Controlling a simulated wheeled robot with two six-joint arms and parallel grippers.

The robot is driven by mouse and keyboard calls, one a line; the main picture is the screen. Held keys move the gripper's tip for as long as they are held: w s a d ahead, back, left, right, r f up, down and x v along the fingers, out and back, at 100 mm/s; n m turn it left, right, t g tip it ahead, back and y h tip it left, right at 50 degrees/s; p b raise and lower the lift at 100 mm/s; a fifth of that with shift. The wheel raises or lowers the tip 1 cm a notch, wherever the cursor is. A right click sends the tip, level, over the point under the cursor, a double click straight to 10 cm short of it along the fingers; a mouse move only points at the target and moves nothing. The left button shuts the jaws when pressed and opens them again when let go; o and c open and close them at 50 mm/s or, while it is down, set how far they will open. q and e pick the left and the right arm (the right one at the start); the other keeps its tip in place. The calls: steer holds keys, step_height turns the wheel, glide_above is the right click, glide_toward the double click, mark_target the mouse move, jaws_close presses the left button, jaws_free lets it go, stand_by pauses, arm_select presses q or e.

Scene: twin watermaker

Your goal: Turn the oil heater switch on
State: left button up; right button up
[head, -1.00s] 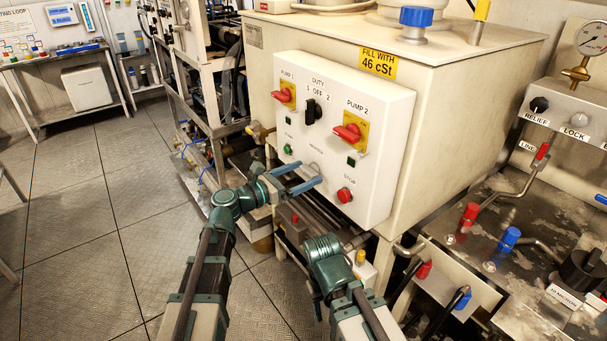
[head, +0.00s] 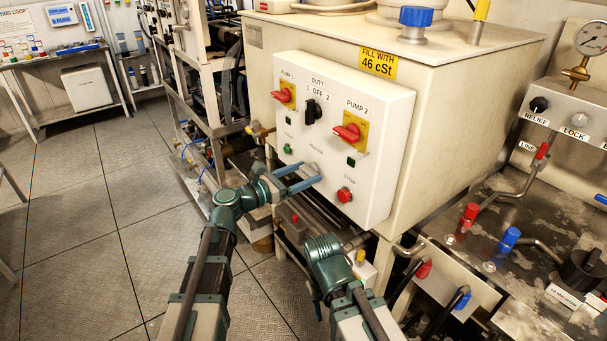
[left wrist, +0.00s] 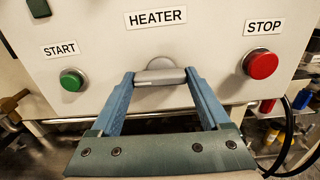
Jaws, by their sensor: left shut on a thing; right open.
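The oil heater switch is a grey knob (left wrist: 160,73) under the HEATER label on the white control panel (head: 372,197). In the head view the knob (head: 314,169) sits low on the panel, partly behind the fingers. My left gripper (head: 311,172) is shut on the knob. In the left wrist view its two blue fingers (left wrist: 159,80) lie on either side of the knob, tips touching its ends. The knob's bar lies roughly level there.
The green START button (left wrist: 72,80) is left of the knob and the red STOP button (left wrist: 260,64) is right. Red pump switches (head: 347,133) and a black duty selector (head: 312,110) are above. Pipes (head: 405,247) run below the panel. The floor at left is clear.

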arm_select(q)
steer(key=m, duration=0.8)
steer(key=shift+m, duration=0.3)
steer(key=m, duration=0.4)
steer(key=shift+m, duration=0.3)
steer(key=shift+s+m, duration=0.1)
steer(key=shift+m, duration=2.1)
steer(key=o, duration=1.2)
steer(key=v, duration=1.3)
steer(key=shift+s+a, duration=0.3)
